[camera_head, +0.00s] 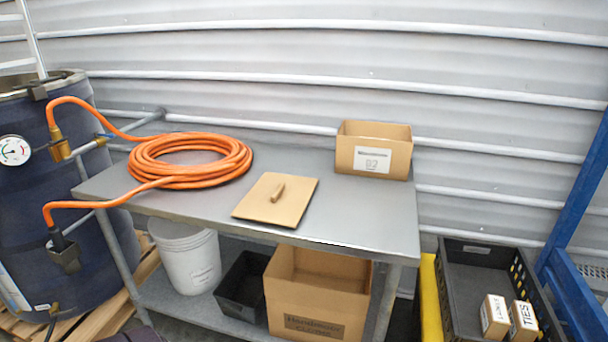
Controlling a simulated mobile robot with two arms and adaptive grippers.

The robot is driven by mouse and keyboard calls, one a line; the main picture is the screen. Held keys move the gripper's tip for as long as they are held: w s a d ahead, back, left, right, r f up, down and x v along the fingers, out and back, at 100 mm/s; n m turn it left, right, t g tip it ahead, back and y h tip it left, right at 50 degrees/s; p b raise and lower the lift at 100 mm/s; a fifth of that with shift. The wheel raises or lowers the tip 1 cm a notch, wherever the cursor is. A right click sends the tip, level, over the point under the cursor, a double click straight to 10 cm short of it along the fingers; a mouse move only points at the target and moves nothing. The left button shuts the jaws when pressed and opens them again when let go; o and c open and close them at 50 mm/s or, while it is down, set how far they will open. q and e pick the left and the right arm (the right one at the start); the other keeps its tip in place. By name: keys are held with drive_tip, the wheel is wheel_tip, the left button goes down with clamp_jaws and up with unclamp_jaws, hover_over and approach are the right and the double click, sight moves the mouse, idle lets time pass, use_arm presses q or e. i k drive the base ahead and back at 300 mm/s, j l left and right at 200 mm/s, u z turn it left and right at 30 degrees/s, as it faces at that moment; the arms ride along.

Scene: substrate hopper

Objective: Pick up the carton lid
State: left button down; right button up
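The carton lid (292,201) is a flat tan cardboard square with a small brown handle (278,192) on top. It lies flat on the grey metal table (345,212), close to the front edge and just right of the orange hose coil. An open tan carton (398,161) with a white label stands upright at the table's back right, apart from the lid. Neither of my grippers shows in the head view.
A coiled orange hose (190,177) covers the table's left part and runs to a dark barrel (45,225). A white bucket (190,262), black bin (238,296) and larger carton (312,325) stand on the lower shelf. A black crate (478,292) is at right.

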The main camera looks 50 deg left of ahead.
sight(276, 199)
drive_tip(key=u, duration=1.65)
